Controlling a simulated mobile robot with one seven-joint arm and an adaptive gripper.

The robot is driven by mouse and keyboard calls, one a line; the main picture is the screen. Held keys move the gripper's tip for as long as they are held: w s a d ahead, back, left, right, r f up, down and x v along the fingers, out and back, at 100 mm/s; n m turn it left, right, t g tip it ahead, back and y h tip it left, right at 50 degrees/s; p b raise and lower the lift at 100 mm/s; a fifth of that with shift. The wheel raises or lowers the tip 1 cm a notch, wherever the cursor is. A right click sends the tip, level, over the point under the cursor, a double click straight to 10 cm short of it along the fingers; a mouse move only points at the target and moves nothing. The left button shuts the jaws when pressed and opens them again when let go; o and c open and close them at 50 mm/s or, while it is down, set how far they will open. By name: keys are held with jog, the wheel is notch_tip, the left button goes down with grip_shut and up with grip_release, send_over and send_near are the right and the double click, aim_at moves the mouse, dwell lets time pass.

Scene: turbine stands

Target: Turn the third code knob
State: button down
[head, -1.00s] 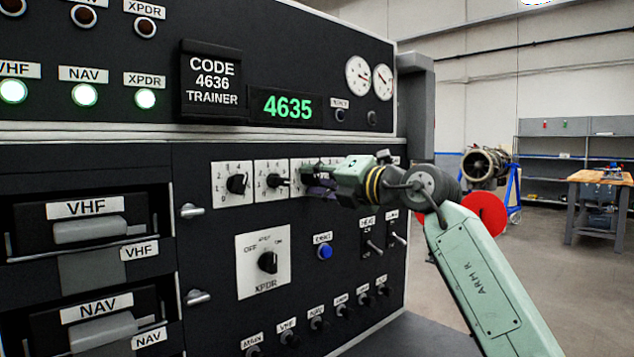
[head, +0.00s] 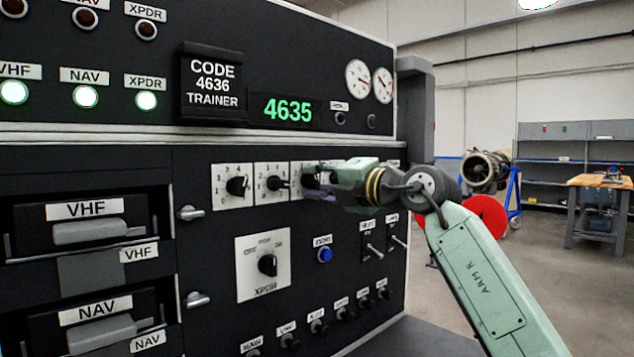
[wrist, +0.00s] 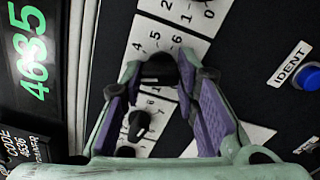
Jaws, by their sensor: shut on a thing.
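The third code knob (wrist: 158,70) is black and sits on a white numbered plate (wrist: 150,40). My gripper (wrist: 158,76) is shut on it, with one finger on each side. In the head view my gripper (head: 314,178) reaches in from the right and hides the third knob and most of its plate. The first code knob (head: 237,186) and second code knob (head: 278,184) show to its left. The green display (head: 288,109) reads 4635. The sign (head: 212,80) beside it reads CODE 4636 TRAINER.
The second knob (wrist: 138,122) is close beside my fingers in the wrist view. The XPDR knob (head: 267,264), blue IDENT button (head: 325,255) and toggle switches (head: 374,248) lie below. A metal handle (head: 191,213) juts out at left.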

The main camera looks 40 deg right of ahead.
jog(key=c, duration=1.2)
grip_release()
jog(key=shift+c, duration=0.2)
jog(key=shift+s, duration=0.1)
jog(key=s+d, duration=0.1)
jog(key=s, duration=1)
jog(key=shift+s, duration=0.4)
